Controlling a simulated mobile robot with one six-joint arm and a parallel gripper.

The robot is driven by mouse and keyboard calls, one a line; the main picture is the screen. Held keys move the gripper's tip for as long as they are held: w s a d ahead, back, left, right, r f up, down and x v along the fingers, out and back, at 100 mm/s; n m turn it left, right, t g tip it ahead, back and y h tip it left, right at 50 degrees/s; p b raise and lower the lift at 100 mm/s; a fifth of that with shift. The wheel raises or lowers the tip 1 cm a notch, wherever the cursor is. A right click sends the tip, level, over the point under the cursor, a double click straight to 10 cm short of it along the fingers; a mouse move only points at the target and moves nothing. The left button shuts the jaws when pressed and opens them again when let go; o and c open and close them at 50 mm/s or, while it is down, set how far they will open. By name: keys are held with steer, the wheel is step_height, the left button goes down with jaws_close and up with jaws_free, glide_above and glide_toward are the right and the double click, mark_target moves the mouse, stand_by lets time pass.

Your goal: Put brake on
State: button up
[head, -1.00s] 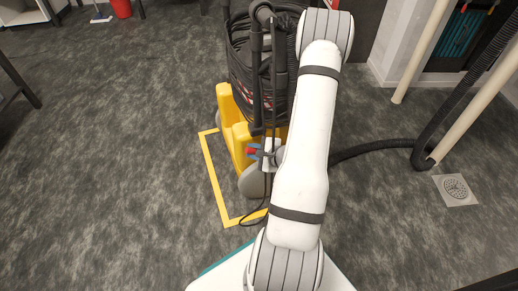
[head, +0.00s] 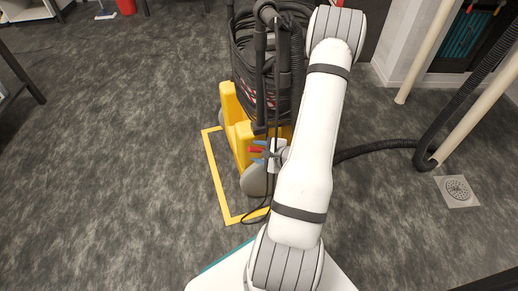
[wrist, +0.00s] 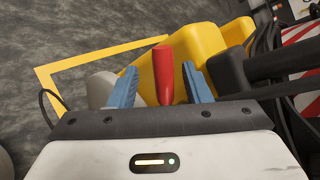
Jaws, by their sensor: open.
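A red lever (wrist: 163,75), the only brake-like part I see, stands up beside the yellow base (wrist: 195,48) of a wheeled machine. In the wrist view my gripper (wrist: 160,84) is open, with one blue finger on each side of the lever. Gaps show between the lever and both fingers. The lever's lower end is hidden behind my gripper's front edge. In the head view the lever (head: 255,150) shows small near the blue fingertips, low on the machine's near side. My arm covers part of the machine's right side.
The machine carries a black drum (head: 268,70) wrapped in hose and stands by a yellow floor outline (head: 216,180). A grey wheel (head: 254,180) is close to my gripper. A black hose (head: 375,147) runs right, near a floor drain (head: 458,190).

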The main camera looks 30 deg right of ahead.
steer(key=p+v, duration=0.1)
steer(key=v, duration=0.5)
steer(key=shift+p, duration=0.3)
steer(key=shift+s+a, duration=0.1)
steer(key=a+r+n+g+y+p, duration=0.35)
steer(key=a+r+n+p, duration=0.4)
steer(key=r, duration=0.75)
steer(key=a+r+n+g+y+p, duration=0.4)
steer(key=a+r+p, duration=0.55)
steer(key=r, duration=0.65)
steer(key=s+a+r+n+h+p, duration=0.1)
steer(key=r+p, duration=0.4)
steer(key=r, duration=0.5)
steer(key=s+a+r+n+g+h+p, duration=0.1)
steer(key=s+r+n+h+p, duration=0.3)
steer(key=r, duration=0.6)
steer(key=s+a+r+n+h+p, duration=0.1)
steer(key=r+n+h+p, duration=0.4)
steer(key=r, duration=0.5)
steer(key=s+n+p, duration=0.1)
steer(key=p, duration=0.1)
steer(key=shift+s+a+h+p, duration=0.35)
steer(key=shift+a+p, duration=0.05)
